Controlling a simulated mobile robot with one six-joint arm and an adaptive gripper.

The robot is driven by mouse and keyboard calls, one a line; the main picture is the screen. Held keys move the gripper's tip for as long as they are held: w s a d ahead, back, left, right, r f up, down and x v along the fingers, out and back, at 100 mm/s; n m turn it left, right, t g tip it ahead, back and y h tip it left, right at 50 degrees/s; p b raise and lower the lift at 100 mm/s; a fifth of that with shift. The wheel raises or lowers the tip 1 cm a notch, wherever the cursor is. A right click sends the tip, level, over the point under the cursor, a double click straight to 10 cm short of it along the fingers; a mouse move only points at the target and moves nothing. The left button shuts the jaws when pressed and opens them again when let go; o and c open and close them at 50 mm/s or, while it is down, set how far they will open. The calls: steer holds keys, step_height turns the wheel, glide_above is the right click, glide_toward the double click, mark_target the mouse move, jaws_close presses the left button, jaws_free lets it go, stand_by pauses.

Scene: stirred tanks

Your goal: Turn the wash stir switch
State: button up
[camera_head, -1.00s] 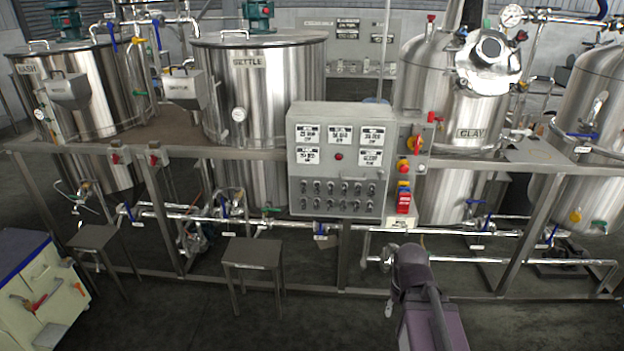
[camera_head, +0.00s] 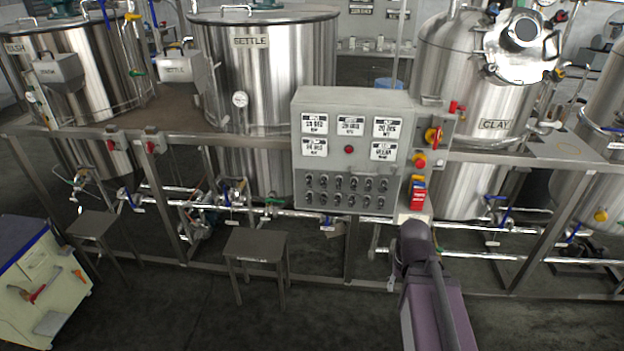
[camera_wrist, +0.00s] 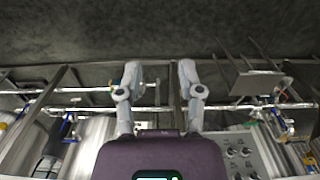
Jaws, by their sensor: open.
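The grey control panel (camera_head: 351,160) has several display labels, a red button and two rows of small dark knobs (camera_head: 346,190). The knob labels are too small to read, so I cannot tell which one is the wash stir switch. Two small red-knobbed switch boxes, one left (camera_head: 112,144) and one right (camera_head: 151,145), sit on the rail below the wash tank (camera_head: 70,85) and settle tank (camera_head: 262,70). My gripper (camera_wrist: 157,82) is open and empty in the wrist view, its fingers apart. The panel's knobs also show at lower right there (camera_wrist: 240,152), beside my gripper and apart from it.
A steel frame with pipes and valves runs under the tanks. A small grey stool (camera_head: 256,243) stands before it, another (camera_head: 92,223) further left. A cream cabinet (camera_head: 40,285) is at lower left. The clay tank (camera_head: 470,90) is right of the panel. Dark floor in front is open.

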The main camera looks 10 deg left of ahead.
steer(key=shift+a, duration=0.2)
steer(key=w+a+f+n+t+y+b, duration=0.1)
steer(key=w+a+f+n+t+b, duration=0.25)
steer(key=w+a+b, duration=0.35)
steer(key=w+a+f+n+t+y+b, duration=0.2)
steer(key=w+a+f+t+b, duration=0.15)
steer(key=w, duration=0.65)
steer(key=w+a+r+n+t+b, duration=0.3)
steer(key=w+a+r+t+b, duration=0.1)
steer(key=w+a+t+b, duration=0.7)
steer(key=a+t+b, duration=0.3)
steer(key=a+b, duration=0.1)
steer(key=b, duration=0.2)
steer(key=shift+r+y, duration=0.2)
steer(key=shift+y, duration=0.2)
steer(key=shift+w+a, duration=0.1)
